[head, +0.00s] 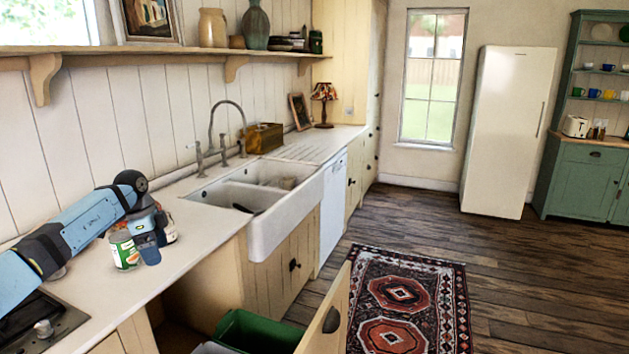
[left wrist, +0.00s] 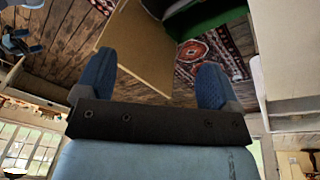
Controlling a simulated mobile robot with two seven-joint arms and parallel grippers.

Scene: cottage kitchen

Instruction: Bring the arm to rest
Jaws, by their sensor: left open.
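My left arm (head: 85,222) reaches in from the left over the white worktop (head: 205,220). Its gripper (head: 150,250) hangs low over the worktop, right beside a green and white can (head: 124,250). In the left wrist view the two blue fingers (left wrist: 155,75) stand wide apart with nothing held between them. Another jar or can (head: 168,230) is partly hidden behind the gripper. Whether the gripper touches the can is not clear. My right gripper is not in view.
The hob (head: 40,320) lies at the lower left and a white sink (head: 275,225) is to the right. Below the worktop, a cabinet door (head: 325,320) stands open by a green bin (head: 255,333). A patterned rug (head: 405,300) lies on the wooden floor.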

